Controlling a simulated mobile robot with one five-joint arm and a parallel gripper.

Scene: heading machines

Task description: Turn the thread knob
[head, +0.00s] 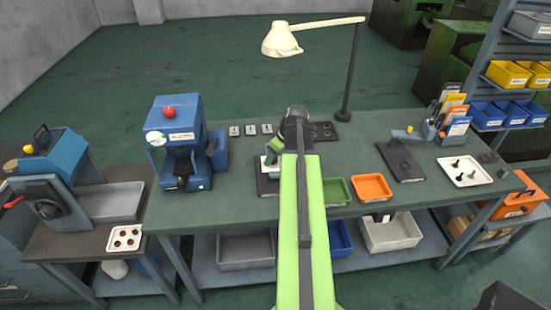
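No knob in the head view can be read as the thread knob. A small bench fixture (268,186) on a dark base stands left of my green arm, which partly hides it. Another fixture (402,160) with a dark plate and a small yellow knob is on the right of the bench. My gripper (297,116) is at the far end of my arm, over the back middle of the bench. It is seen from behind, and its fingers cannot be made out. It appears apart from the right fixture.
A blue press (178,130) with a red knob stands on the left of the bench (345,152). A lamp (283,41) overhangs the back. Green (337,191) and orange (372,188) trays lie right of my arm. A blue machine (57,157) stands far left.

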